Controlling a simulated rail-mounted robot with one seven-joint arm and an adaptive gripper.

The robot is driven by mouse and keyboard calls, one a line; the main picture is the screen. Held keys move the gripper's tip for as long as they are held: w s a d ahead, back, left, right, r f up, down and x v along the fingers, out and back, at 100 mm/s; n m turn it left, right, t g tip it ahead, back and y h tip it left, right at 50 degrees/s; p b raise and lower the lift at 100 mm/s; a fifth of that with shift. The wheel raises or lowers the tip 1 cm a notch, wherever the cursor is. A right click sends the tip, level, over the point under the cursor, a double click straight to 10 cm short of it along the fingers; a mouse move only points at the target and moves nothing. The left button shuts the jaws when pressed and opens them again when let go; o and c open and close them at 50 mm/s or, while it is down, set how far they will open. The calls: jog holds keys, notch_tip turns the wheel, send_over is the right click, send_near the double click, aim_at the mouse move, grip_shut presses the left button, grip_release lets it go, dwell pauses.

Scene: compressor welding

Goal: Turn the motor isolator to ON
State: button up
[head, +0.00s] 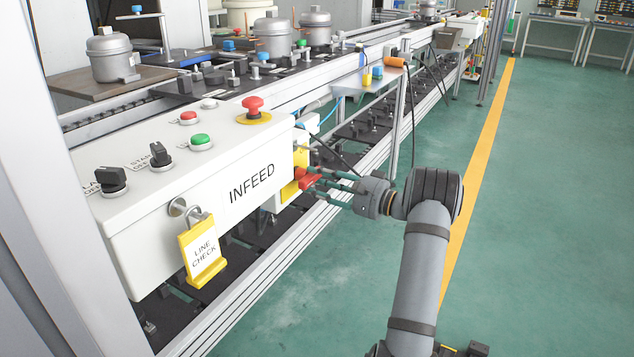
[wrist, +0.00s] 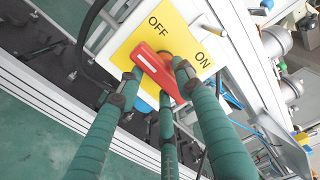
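The motor isolator is a red rotary handle (wrist: 158,72) on a yellow plate (wrist: 187,22) marked OFF and ON. In the wrist view the handle lies slantwise, from upper left to lower right, with OFF above it and ON to its right. In the head view the red handle (head: 311,180) shows at the right end of the INFEED box. My gripper (head: 318,181) has three teal fingers reaching to the handle. In the wrist view the fingers of my gripper (wrist: 158,80) stand around the handle, very close to it. Whether they press on it cannot be told.
The white INFEED box (head: 135,235) carries a red emergency button (head: 253,106), a green button (head: 201,141) and black selector switches (head: 160,154). A yellow LINE CHECK tag (head: 203,255) hangs on its front. The conveyor runs behind. The green floor to the right is open.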

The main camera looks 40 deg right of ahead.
jog(key=c, duration=0.8)
jog(key=shift+m, duration=0.3)
jog(key=m+p, duration=0.1)
jog(key=m, duration=0.2)
jog(key=m+p, duration=0.2)
jog(key=m, duration=0.1)
jog(key=shift+s+a+r, duration=0.1)
jog(key=shift+a+r, duration=0.1)
jog(key=m+p, duration=0.4)
jog(key=m, duration=0.1)
jog(key=shift+a+r+m, duration=0.1)
jog(key=shift+r+m, duration=0.1)
jog(key=shift+m, duration=0.1)
jog(key=m+p, duration=0.4)
jog(key=m, duration=0.1)
jog(key=shift+m, duration=0.3)
jog(key=shift+p, duration=0.35)
jog(key=o, duration=1.1)
jog(key=shift+o, duration=0.4)
